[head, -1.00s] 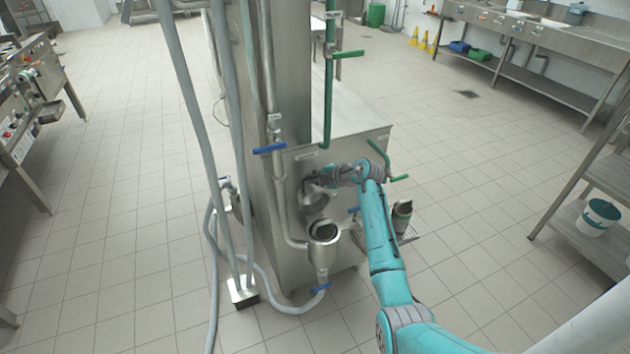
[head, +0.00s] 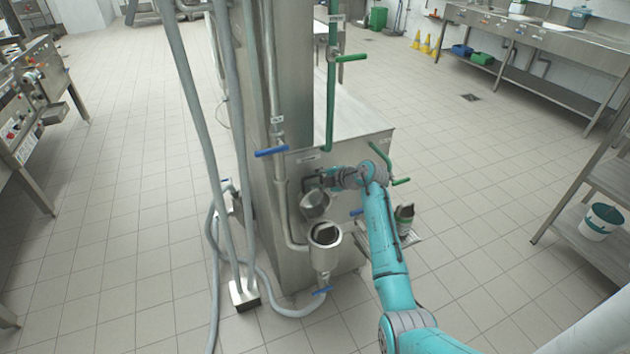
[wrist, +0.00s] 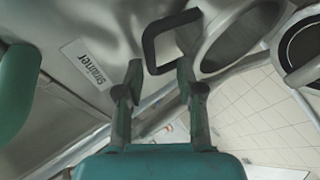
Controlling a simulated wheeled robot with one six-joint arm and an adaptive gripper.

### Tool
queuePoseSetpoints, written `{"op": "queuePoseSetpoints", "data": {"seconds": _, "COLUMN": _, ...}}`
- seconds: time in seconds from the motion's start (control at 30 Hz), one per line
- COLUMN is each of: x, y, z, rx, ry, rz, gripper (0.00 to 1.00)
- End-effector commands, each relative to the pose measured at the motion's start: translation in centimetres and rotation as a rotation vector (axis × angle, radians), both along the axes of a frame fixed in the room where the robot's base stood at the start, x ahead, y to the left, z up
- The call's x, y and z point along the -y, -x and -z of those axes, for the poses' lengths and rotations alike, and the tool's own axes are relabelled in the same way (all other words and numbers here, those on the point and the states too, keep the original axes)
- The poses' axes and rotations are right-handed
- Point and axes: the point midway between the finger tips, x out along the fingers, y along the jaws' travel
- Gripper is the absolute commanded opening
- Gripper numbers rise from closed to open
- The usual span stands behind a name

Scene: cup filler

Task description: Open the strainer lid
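The strainer fitting (head: 316,205) is a round metal piece on the front of the steel cabinet, under a dark bent handle (head: 312,182). In the wrist view the black handle (wrist: 152,42) loops out from the metal beside the round strainer opening or lid (wrist: 236,38); I cannot tell which. A label reading "Strainer" (wrist: 88,64) is at left. My gripper (wrist: 158,72) has its two fingers apart, with the handle's lower bend between or just beyond the tips. Contact is unclear. In the head view my gripper (head: 328,180) is close to the cabinet front.
A metal funnel cup (head: 324,236) stands below the strainer, also at the right of the wrist view (wrist: 302,50). Blue valve handles (head: 271,152) and green pipe handles (head: 350,57) stick out nearby. A dark container (head: 405,216) sits on a small rack to the right.

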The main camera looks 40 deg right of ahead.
Motion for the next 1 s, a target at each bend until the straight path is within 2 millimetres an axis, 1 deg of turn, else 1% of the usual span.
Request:
{"op": "queuePoseSetpoints", "data": {"seconds": 0.3, "x": 1.0, "y": 5.0, "z": -3.1, "rx": 0.001, "ry": 0.002, "rz": 0.003, "gripper": 0.37}}
{"op": "queuePoseSetpoints", "data": {"seconds": 0.5, "x": 1.5, "y": 7.7, "z": -4.9, "rx": 0.002, "ry": 0.002, "rz": 0.002, "gripper": 0.37}}
{"op": "queuePoseSetpoints", "data": {"seconds": 0.7, "x": 1.7, "y": 9.1, "z": -5.7, "rx": 0.000, "ry": 0.000, "rz": 0.000, "gripper": 0.37}}
{"op": "queuePoseSetpoints", "data": {"seconds": 1.0, "x": 1.7, "y": 9.3, "z": -5.8, "rx": 0.000, "ry": 0.000, "rz": 0.000, "gripper": 0.37}}
